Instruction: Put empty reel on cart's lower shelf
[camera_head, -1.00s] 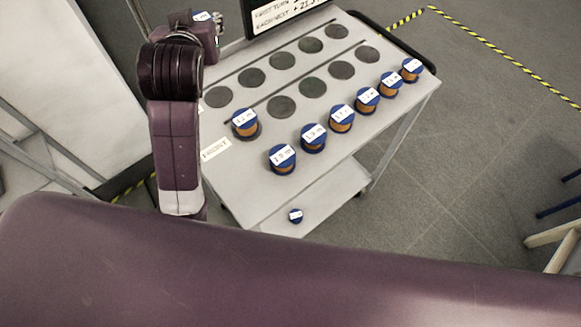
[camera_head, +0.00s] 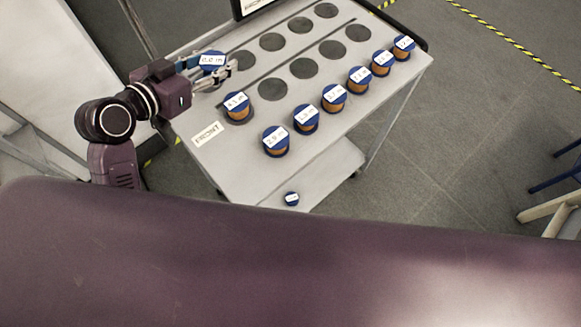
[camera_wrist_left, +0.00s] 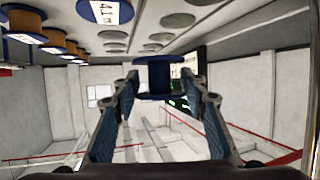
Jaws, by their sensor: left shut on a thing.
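The empty reel (camera_head: 212,60), blue with a white "0.0 m" label, is in my left gripper (camera_head: 222,76) at the cart's left edge. In the left wrist view the bare blue reel (camera_wrist_left: 160,78) sits between the two fingertips (camera_wrist_left: 160,82), with no copper on its core. I cannot tell whether it touches the cart top. The cart's lower shelf (camera_head: 325,172) shows below the front edge of the top (camera_head: 215,165). A small blue reel (camera_head: 291,199) with a white label is on that shelf. My right gripper is not in view.
Several copper-filled reels (camera_head: 333,98) stand along the cart top's front side, one (camera_head: 237,107) near the "FRONT" label (camera_head: 207,133). Dark round spots (camera_head: 304,68) behind them are bare. A dark screen (camera_head: 250,8) stands at the back.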

